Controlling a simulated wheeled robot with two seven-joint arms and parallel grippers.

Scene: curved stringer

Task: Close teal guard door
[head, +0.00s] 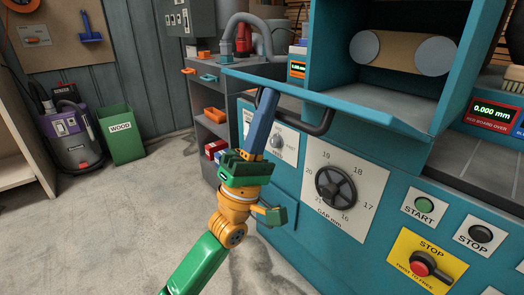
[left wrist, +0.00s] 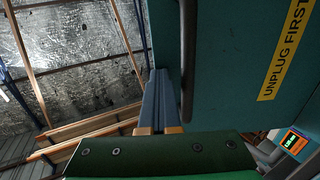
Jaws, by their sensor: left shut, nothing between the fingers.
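The teal guard door (head: 330,100) stands open, jutting out like a shelf below the machine's opening in the head view. A dark bar handle (head: 318,125) hangs along its underside. My left gripper (head: 268,92) has its blue fingers shut and empty, pointing up at the door's outer left part, beside the handle. In the left wrist view the closed fingertips (left wrist: 158,72) lie along the edge of a teal panel (left wrist: 230,100), with a dark bar (left wrist: 187,60) just right of them. I cannot tell whether they touch. My right gripper is not in view.
The front panel below carries a handwheel (head: 334,188), a start button (head: 424,205) and a red stop switch (head: 424,266). A grey drawer cabinet (head: 208,110) stands behind. Floor at left is clear before a green bin (head: 121,135).

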